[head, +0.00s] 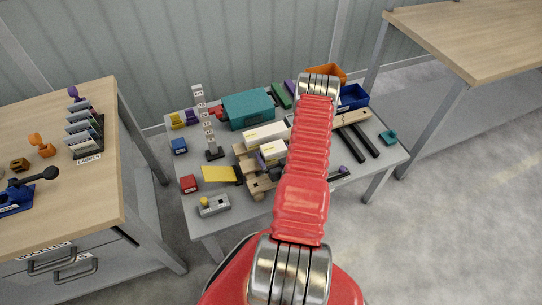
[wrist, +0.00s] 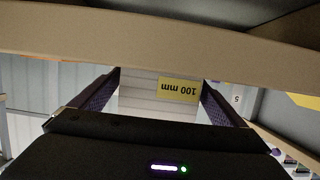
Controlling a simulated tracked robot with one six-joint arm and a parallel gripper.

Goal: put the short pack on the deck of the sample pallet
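The short pack (head: 273,147) is a cream block over the wooden sample pallet (head: 256,184), beside a longer cream pack (head: 265,134). In the wrist view the pack (wrist: 145,95) is pale, with a yellow "100 mm" label upside down. My gripper (wrist: 161,90) has a dark purple-tinted finger against each side of it, seemingly shut on it. A tan wooden board (wrist: 150,40) crosses in front and hides one end of the pack. Whether the pack touches the deck I cannot tell. In the head view my red arm hides most of the gripper.
On the grey table are a numbered post (head: 205,125), a teal machine (head: 248,110), a yellow plate (head: 218,174), a red block (head: 189,184), a switch box (head: 214,206) and a blue bin (head: 354,97). Wooden benches stand on both sides.

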